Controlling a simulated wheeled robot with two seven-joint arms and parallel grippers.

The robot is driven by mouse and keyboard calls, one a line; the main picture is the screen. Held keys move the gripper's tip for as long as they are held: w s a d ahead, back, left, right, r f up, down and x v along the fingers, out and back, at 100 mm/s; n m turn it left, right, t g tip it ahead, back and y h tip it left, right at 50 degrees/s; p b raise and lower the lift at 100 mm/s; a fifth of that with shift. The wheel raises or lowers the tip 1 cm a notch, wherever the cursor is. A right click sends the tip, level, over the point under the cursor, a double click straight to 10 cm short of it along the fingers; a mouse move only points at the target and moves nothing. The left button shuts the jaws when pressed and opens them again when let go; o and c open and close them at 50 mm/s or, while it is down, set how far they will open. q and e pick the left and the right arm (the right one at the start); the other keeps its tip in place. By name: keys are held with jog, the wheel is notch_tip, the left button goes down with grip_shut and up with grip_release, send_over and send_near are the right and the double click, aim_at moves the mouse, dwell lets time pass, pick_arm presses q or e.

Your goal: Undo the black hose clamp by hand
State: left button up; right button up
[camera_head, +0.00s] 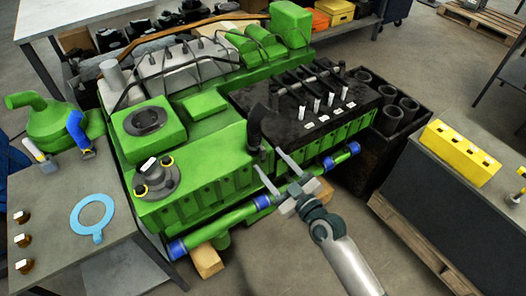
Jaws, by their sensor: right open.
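The green engine (205,195) fills the middle of the camera_head view. A black bent hose (257,128) stands up from its top near the front edge. The black hose clamp cannot be made out clearly; a dark band around the hose's lower end is too small to tell. My right gripper (268,160) comes from the lower right. It is open, its two fingers apart and pointing up-left at the foot of the black hose. I see nothing between them; whether they touch the hose cannot be told. My left gripper is not in view.
A green pipe with blue sleeves (263,202) runs along the engine's front, partly behind my right gripper. A grey table (70,235) at left holds a light-blue ring (92,214). A dark bench (455,215) at right carries a yellow block (459,152). A dark crate holds black cylinders (390,117).

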aim_at(264, 155)
jog(key=shift+r+m, duration=0.1)
jog(key=shift+m, duration=0.7)
jog(key=m, duration=0.2)
jog(key=shift+m+p, duration=0.3)
jog(key=shift+p, duration=0.05)
jog(key=x, duration=0.3)
jog(key=shift+w+a+b, duration=0.1)
jog(key=shift+w+b, duration=0.1)
jog(key=shift+b, duration=0.15)
jog(key=shift+w+a, duration=0.35)
jog(key=shift+w, duration=0.15)
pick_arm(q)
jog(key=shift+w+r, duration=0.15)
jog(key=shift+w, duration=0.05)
pick_arm(e)
jog(key=shift+w+a, duration=0.1)
jog(key=shift+a, duration=0.05)
jog(key=shift+c, duration=0.7)
